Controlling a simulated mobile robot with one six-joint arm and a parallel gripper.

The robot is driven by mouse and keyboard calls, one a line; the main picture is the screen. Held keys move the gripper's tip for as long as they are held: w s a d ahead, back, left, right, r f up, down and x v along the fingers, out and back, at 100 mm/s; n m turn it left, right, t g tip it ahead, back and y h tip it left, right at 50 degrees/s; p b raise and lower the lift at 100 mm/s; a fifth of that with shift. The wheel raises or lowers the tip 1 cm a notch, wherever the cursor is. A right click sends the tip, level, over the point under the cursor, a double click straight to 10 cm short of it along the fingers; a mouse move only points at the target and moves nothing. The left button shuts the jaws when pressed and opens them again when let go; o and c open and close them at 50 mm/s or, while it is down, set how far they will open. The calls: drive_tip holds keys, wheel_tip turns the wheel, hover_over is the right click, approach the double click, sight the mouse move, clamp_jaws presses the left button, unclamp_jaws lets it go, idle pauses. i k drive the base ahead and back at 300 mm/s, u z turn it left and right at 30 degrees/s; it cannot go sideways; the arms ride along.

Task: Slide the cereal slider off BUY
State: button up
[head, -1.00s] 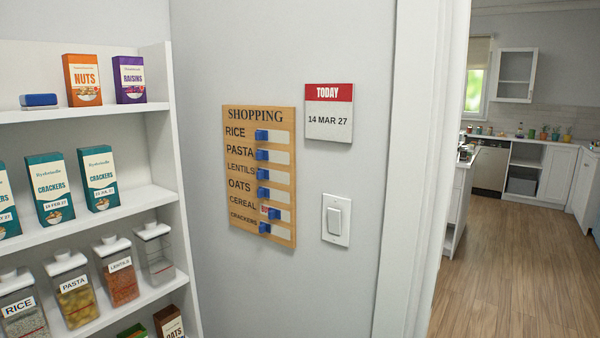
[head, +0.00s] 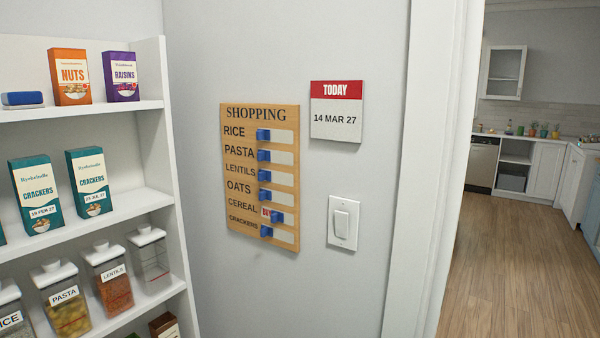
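The wooden shopping board (head: 240,220) hangs on the grey wall in the middle of the head view. It lists rice, pasta, lentils, oats, cereal and crackers, each with a blue slider. The cereal slider (head: 277,217) sits to the right in its slot, and red-and-white BUY lettering (head: 265,211) shows just left of it. The other sliders, such as the oats slider (head: 264,195) and the crackers slider (head: 266,231), sit at the left of their slots. My gripper is not in view.
A TODAY calendar (head: 336,113) and a light switch (head: 342,222) are on the wall right of the board. White shelves (head: 165,120) with boxes and jars stand at left. A white door frame (head: 428,180) is at right, with open wooden floor (head: 510,275) beyond.

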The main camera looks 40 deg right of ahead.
sight(276, 216)
drive_tip(key=z, duration=0.85)
drive_tip(key=k, duration=1.05)
drive_tip(key=i, duration=0.9)
drive_tip(key=u, duration=0.05)
drive_tip(key=k, duration=0.1)
drive_tip(key=z, duration=0.2)
